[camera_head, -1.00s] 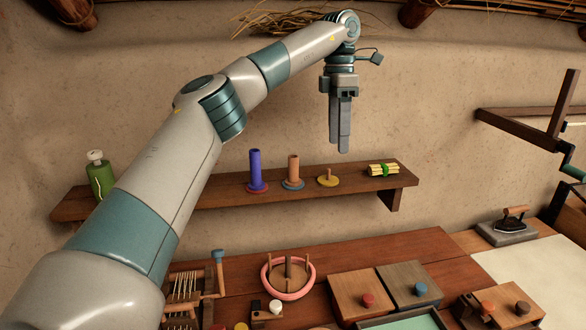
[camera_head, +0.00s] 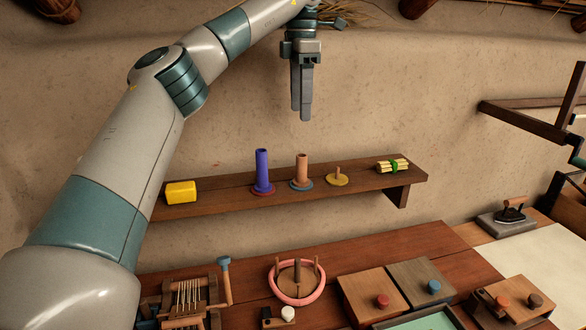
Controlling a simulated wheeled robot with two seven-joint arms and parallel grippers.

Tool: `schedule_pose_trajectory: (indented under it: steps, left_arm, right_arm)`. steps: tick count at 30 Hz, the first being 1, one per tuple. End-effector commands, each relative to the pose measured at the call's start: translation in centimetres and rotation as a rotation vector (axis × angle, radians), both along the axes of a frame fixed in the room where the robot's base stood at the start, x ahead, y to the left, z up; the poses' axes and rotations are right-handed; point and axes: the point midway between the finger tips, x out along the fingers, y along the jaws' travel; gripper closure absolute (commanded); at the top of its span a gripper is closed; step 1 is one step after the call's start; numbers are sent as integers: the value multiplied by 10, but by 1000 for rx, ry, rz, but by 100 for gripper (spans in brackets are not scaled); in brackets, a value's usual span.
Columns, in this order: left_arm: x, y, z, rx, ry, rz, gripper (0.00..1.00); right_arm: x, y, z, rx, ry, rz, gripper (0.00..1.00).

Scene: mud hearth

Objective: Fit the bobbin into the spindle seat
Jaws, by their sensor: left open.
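I cannot tell which cylinder is the task's bobbin. My left gripper (camera_head: 302,117) is open and empty, pointing down above the brown cylinder in the picture, apart from everything. My right gripper is not in view.
Below, the bench (camera_head: 380,247) holds a small loom (camera_head: 190,297), a pink ring (camera_head: 296,297) around pegs, and wooden boxes (camera_head: 371,298). An iron (camera_head: 507,216) stands at right.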

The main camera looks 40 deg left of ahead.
Motion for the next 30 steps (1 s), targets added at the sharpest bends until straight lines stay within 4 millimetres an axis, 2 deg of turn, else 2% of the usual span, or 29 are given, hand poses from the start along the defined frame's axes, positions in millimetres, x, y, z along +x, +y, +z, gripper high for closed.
schedule_pose_trajectory:
  steps: [7,11,14,22,27,30]
  left_arm:
    - [0,-1,0,0,0,-1,48]
    - [0,-1,-6,0,1,-2,48]
    - [0,-1,-16,-1,3,-4,48]
    - [-1,-1,-54,-1,2,-3,48]
    - [-1,-1,-77,-1,2,-2,48]
    - [-1,-1,-93,0,4,-2,48]
  right_arm:
    - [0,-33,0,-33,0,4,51]
    - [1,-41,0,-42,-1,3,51]
    - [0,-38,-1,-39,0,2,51]
    - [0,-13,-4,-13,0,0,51]
    - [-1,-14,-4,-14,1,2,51]
    - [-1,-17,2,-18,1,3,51]
